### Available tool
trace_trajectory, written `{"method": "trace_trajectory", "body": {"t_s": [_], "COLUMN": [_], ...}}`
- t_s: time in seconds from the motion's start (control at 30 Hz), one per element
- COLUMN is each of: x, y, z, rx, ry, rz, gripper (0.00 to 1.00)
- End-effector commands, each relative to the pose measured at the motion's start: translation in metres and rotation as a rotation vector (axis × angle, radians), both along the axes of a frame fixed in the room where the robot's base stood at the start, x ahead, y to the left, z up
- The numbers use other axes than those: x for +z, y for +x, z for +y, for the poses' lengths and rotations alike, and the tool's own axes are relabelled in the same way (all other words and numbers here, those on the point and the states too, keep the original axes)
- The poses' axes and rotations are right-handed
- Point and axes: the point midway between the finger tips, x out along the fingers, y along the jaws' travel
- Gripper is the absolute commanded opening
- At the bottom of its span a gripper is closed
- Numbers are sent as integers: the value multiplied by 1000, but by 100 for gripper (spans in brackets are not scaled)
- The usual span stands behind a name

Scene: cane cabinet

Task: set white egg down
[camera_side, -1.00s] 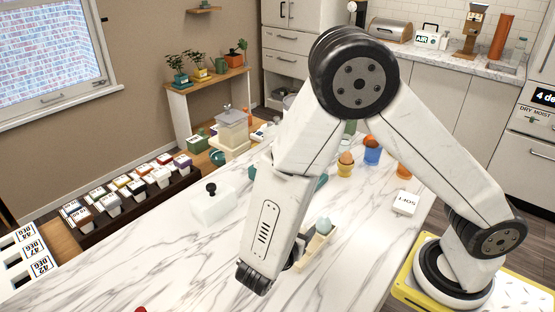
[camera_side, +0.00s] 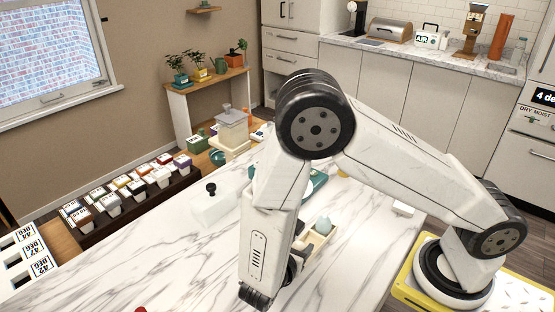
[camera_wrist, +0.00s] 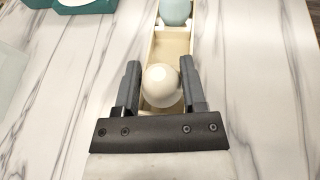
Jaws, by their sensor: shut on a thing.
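The white egg (camera_wrist: 161,85) is between the two fingers of my gripper (camera_wrist: 160,84) in the wrist view. My gripper is shut on it. The egg is over the near end of a narrow cream wooden tray (camera_wrist: 171,44); I cannot tell whether it touches the tray floor. A pale blue egg (camera_wrist: 175,10) sits at the tray's far end.
A teal object (camera_wrist: 75,4) lies at the upper left of the wrist view. A clear box with a black knob (camera_side: 211,203) stands left of my arm. A small white box (camera_side: 403,208) lies to the right. The marble counter (camera_side: 150,270) is largely bare in front.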

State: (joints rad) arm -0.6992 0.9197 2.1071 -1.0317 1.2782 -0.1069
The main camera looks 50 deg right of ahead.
Motion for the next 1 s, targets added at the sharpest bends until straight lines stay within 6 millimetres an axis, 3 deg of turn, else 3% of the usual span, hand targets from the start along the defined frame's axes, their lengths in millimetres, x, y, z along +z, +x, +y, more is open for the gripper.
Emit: {"method": "trace_trajectory", "body": {"t_s": [0.43, 0.47, 0.53, 0.57, 1.0], "x": [-4, -4, -3, -3, -1], "y": [0, 0, 0, 0, 0], "z": [0, 0, 0, 0, 0], "rx": [0, 0, 0, 0, 0], "ry": [-1, 0, 0, 0, 0], "rz": [0, 0, -1, -1, -1], "gripper": [0, 63, 85, 89, 89]}}
